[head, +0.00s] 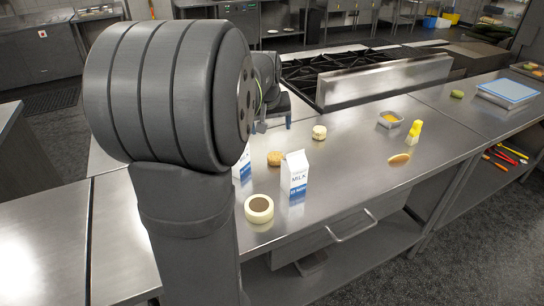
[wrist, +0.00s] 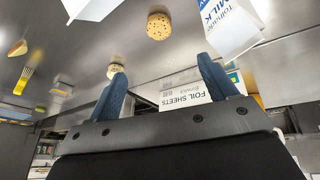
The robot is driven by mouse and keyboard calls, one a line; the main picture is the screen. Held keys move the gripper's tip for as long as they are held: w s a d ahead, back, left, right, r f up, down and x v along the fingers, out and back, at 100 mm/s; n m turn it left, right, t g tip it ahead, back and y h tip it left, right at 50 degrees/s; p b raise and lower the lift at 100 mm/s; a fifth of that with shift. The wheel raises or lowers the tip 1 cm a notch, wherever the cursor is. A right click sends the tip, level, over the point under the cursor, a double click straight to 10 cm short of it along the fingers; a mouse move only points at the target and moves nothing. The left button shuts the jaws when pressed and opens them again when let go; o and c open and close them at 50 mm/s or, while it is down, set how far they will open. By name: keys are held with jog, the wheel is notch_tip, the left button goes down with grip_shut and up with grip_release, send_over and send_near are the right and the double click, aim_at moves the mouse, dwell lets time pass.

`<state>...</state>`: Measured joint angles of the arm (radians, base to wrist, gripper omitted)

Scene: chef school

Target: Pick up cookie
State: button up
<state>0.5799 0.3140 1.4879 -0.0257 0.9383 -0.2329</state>
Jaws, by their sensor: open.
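A round tan cookie with dark specks (wrist: 159,26) lies on the steel counter, above the fingers in the wrist view. It seems to be the brown round piece (head: 274,158) left of the milk carton in the head view. A paler speckled round piece (wrist: 115,70) lies near one fingertip in the wrist view; it also shows in the head view (head: 319,132). I cannot tell if it is a cookie too. My gripper (wrist: 162,66) is open with nothing between its blue fingers. It is over the counter, behind the brown piece in the head view (head: 274,125).
A milk carton (head: 297,173) stands near the brown piece, and a second one (wrist: 222,25) is close by. A foil sheets box (wrist: 190,90) is beyond the fingers.

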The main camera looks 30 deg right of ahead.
aim_at(275, 156)
jog(key=w+d+f+m, duration=0.1)
jog(key=w+f, duration=0.1)
jog(key=f, duration=0.3)
jog(key=w+d+f+m, duration=0.1)
jog(key=d+f+m, duration=0.1)
jog(key=f, duration=0.3)
jog(key=w+d+f+m, duration=0.1)
jog(key=w+f+m, duration=0.1)
jog(key=f, duration=0.4)
jog(key=shift+w+d+f+h, duration=0.1)
jog(key=shift+w+d+h, duration=0.1)
jog(key=shift+w+h, duration=0.15)
jog(key=c, duration=1.1)
